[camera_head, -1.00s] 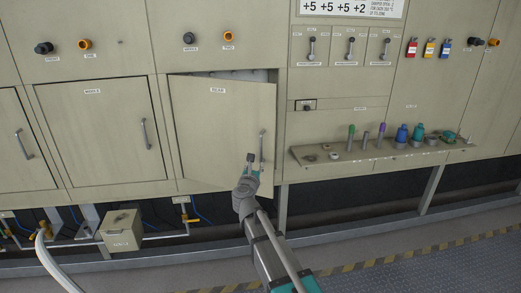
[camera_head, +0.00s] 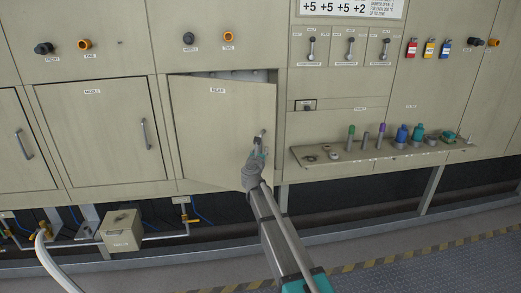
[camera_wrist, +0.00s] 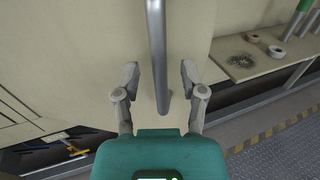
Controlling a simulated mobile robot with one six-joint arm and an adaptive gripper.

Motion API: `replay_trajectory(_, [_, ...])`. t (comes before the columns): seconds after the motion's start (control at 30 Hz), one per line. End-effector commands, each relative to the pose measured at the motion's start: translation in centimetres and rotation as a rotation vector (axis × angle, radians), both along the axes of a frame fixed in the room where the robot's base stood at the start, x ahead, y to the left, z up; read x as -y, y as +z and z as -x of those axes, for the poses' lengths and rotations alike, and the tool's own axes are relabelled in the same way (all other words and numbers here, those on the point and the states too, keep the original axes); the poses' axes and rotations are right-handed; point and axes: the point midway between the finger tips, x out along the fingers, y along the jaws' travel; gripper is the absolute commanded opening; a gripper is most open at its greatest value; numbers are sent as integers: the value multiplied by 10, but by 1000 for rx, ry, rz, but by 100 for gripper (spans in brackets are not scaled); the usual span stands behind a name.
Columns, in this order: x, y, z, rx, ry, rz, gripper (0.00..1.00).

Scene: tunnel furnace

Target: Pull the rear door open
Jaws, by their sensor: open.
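The rear door (camera_head: 215,130), a beige panel labelled REAR, stands slightly ajar, with a dark gap along its top. Its grey vertical bar handle (camera_head: 263,134) is near the door's right edge, its lower part hidden by my gripper. My gripper (camera_head: 259,142) is at the handle. In the wrist view, the handle (camera_wrist: 158,50) runs down between the two spread fingers of my gripper (camera_wrist: 160,78). There is a visible gap on each side of the bar, so the fingers look apart from it.
A shelf (camera_head: 375,152) with tools and coloured bottles projects from the panel right of the door. The closed middle door (camera_head: 95,130) is to the left. A small beige box (camera_head: 121,231) hangs below. Walkway floor (camera_head: 430,265) lies clear at lower right.

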Motion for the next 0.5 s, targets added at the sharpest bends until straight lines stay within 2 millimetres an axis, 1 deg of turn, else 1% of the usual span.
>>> replay_trajectory(0.03, [0, 0, -7, 0, 0, 0, 54])
replay_trajectory(0.2, [1, 0, -16, 0, 0, 0, 54])
replay_trajectory(0.5, [2, 0, -17, 0, 0, 0, 54])
